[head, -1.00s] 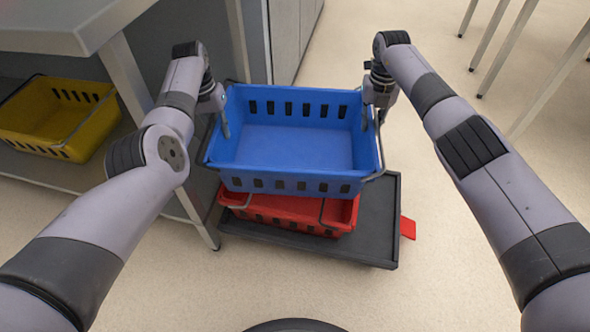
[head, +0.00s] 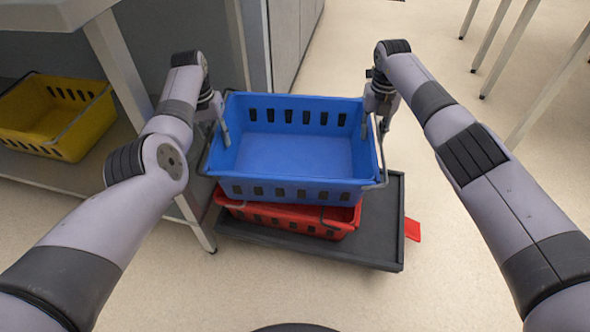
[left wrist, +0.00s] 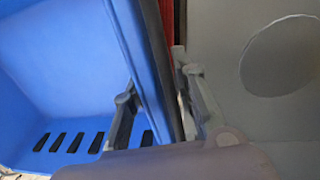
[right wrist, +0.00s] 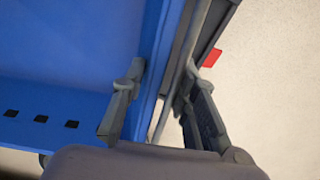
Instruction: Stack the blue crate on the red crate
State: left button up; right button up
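The blue crate (head: 295,155) is level above the red crate (head: 300,213), covering most of it from above. Only the red crate's front wall and ends show. I cannot tell whether the two crates touch. My left gripper (head: 222,120) is shut on the blue crate's left side wall, one finger inside and one outside, as the left wrist view (left wrist: 160,105) shows. My right gripper (head: 374,120) is shut on its right side wall in the same way, seen in the right wrist view (right wrist: 160,105). The red crate is on a dark platform (head: 385,235).
A yellow crate (head: 88,127) stands on the lower shelf of a grey table (head: 45,22) at the left. The table leg (head: 195,222) is close to the platform. A red tab (head: 412,229) sticks out at the platform's right.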

pick_arm(q)
jog(key=shift+o, duration=1.2)
jog(key=shift+r, duration=0.15)
pick_arm(e)
jog(key=shift+o, duration=1.3)
pick_arm(q)
jog(key=shift+d, duration=0.1)
pick_arm(e)
jog(key=shift+a, duration=0.1)
pick_arm(q)
jog(key=r, duration=0.4)
jog(key=a+r, duration=0.1)
jog(key=r, duration=0.6)
jog(key=shift+w+a+r, duration=0.1)
jog(key=shift+a+r, duration=0.05)
jog(key=shift+r, duration=0.2)
pick_arm(e)
jog(key=shift+r, duration=0.1)
notch_tip(320, 180, up, 12)
